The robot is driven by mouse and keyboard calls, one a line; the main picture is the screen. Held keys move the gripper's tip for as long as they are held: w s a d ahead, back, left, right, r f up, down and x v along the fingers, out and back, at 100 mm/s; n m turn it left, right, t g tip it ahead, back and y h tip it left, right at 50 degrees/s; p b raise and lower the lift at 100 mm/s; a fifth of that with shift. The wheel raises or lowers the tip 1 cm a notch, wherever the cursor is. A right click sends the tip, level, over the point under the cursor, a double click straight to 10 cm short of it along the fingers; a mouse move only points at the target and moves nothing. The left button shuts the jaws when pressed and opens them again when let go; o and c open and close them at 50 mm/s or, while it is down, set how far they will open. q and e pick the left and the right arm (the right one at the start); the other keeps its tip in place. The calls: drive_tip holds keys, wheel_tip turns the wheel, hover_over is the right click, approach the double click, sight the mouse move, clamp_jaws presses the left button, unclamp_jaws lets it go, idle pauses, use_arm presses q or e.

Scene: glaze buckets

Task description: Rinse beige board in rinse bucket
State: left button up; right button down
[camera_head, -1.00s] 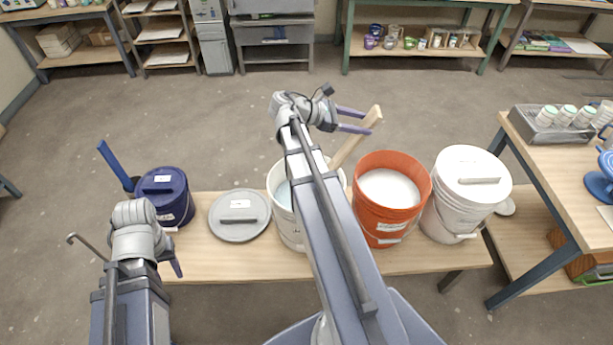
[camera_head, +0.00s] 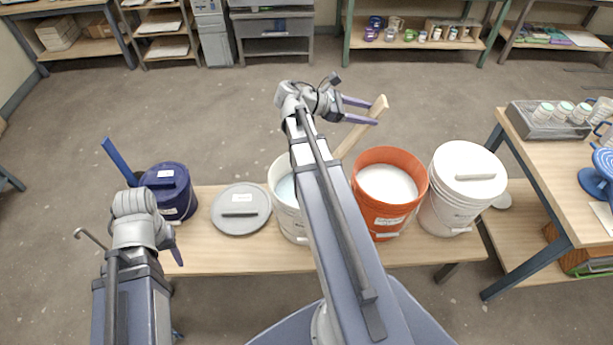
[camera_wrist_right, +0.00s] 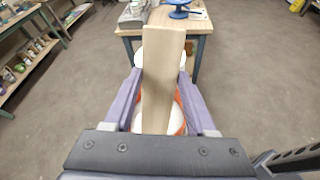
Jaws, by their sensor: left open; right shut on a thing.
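My right gripper (camera_head: 372,111) is shut on the beige board (camera_head: 356,138), high over the bench behind the orange bucket. The board slants, its upper end just past the fingers. In the right wrist view, the board (camera_wrist_right: 162,75) stands between both fingers and covers part of the buckets. An open white bucket (camera_head: 288,222) with pale bluish liquid stands left of the orange bucket, partly hidden by my right arm. The orange bucket (camera_head: 383,219) holds whitish liquid. My left gripper (camera_head: 177,254) is open and empty at the bench's front left; only part of it shows.
A grey lid (camera_head: 240,226) lies on the bench (camera_head: 225,262). A lidded dark blue bucket (camera_head: 174,203) stands at its left, a lidded white bucket (camera_head: 446,212) at its right. A side table (camera_head: 545,165) stands at right. Floor behind the bench is clear.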

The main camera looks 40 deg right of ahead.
sight(380, 100)
idle(0.5)
wheel_tip(380, 100, up, 5)
drive_tip(key=p, duration=0.5)
drive_tip(key=shift+r, duration=0.1)
